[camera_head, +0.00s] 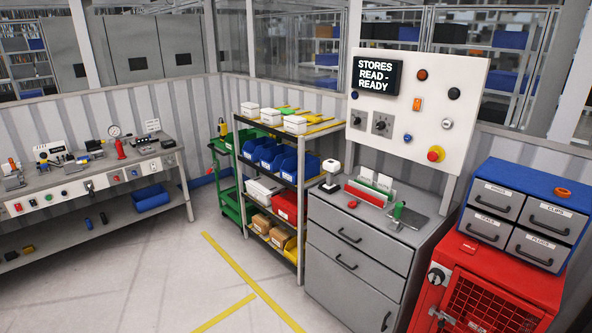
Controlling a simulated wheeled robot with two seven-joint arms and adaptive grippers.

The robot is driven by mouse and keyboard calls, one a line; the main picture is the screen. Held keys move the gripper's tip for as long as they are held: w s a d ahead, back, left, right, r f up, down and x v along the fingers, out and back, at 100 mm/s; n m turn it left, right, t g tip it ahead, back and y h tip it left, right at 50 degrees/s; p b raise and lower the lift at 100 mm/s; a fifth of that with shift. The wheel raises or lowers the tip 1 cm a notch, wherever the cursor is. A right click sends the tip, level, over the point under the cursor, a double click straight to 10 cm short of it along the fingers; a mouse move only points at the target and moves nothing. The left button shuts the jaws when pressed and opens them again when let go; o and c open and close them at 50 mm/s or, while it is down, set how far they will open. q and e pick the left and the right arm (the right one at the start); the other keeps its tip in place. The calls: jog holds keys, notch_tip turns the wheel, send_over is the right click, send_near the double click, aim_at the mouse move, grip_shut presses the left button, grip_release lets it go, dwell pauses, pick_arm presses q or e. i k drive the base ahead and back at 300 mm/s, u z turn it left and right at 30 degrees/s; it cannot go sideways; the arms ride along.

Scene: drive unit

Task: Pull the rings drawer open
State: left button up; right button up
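A blue cabinet (528,180) with several small grey drawers stands at the right on a red locker. The upper left drawer (494,198) has a label too small to read surely; it may be the rings drawer. The upper right drawer (548,219) reads CLIPS. The lower left drawer (485,228) seems to read SEALS and the lower right drawer (535,249) PLUGS. Each has a dark bar handle, and all look shut. An orange ring (563,192) lies on the cabinet top. Neither of my grippers is in view.
The red locker (514,285) has a mesh door. A grey drawer unit (362,252) with a control panel (418,105) above stands left of it. A shelf rack (283,150) and a workbench (85,177) stand further left. The floor (160,270) with yellow lines is clear.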

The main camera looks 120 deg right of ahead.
aim_at(502, 201)
jog(key=z, duration=4.85)
jog(key=i, duration=2.05)
jog(key=z, duration=0.65)
